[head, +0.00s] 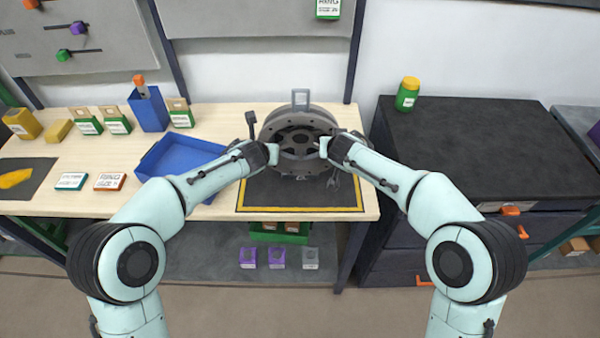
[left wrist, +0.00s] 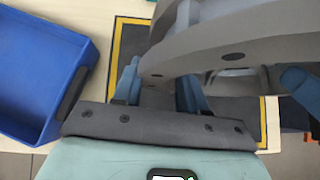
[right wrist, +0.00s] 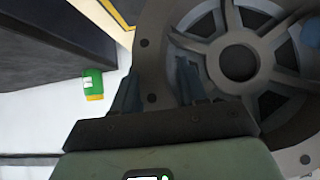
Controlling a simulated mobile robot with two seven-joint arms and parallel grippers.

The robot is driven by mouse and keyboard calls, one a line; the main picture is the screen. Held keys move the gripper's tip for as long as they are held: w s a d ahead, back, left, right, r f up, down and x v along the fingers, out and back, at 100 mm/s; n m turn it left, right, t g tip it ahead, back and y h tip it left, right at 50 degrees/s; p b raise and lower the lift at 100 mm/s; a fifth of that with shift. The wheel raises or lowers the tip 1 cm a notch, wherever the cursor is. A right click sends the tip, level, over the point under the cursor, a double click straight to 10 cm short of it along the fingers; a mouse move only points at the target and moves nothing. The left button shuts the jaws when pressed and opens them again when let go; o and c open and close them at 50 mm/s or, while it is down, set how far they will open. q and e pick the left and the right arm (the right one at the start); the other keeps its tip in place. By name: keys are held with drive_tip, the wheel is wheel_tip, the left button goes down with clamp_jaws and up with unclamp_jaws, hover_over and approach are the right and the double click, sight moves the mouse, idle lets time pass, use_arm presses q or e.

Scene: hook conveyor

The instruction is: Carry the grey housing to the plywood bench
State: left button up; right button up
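The grey housing (head: 298,118) is a large round ring with a spoked hub and a square loop on top. It is over the dark yellow-edged mat (head: 300,200) at the right end of the plywood bench (head: 225,119). I cannot tell whether it touches the mat. My left gripper (head: 271,154) has its fingers on either side of the housing's rim at the left, also seen in the left wrist view (left wrist: 160,85). My right gripper (head: 325,147) has the rim between its fingers at the right, as the right wrist view (right wrist: 155,88) shows.
A blue tray (head: 182,153) lies left of the mat. A blue bin (head: 150,110) and small boxes stand farther left. A dark cabinet (head: 470,140) with a green jar (head: 407,94) stands at the right. A lower shelf holds small boxes.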

use_arm(q)
drive_tip(key=shift+o, duration=0.8)
drive_tip(key=shift+r, duration=0.1)
use_arm(e)
drive_tip(key=shift+o, duration=0.8)
drive_tip(key=shift+r, duration=0.1)
use_arm(q)
drive_tip(key=shift+a, duration=0.1)
use_arm(e)
drive_tip(key=shift+s, duration=0.1)
use_arm(q)
drive_tip(key=v, duration=1.2)
use_arm(e)
drive_tip(key=v, duration=1.2)
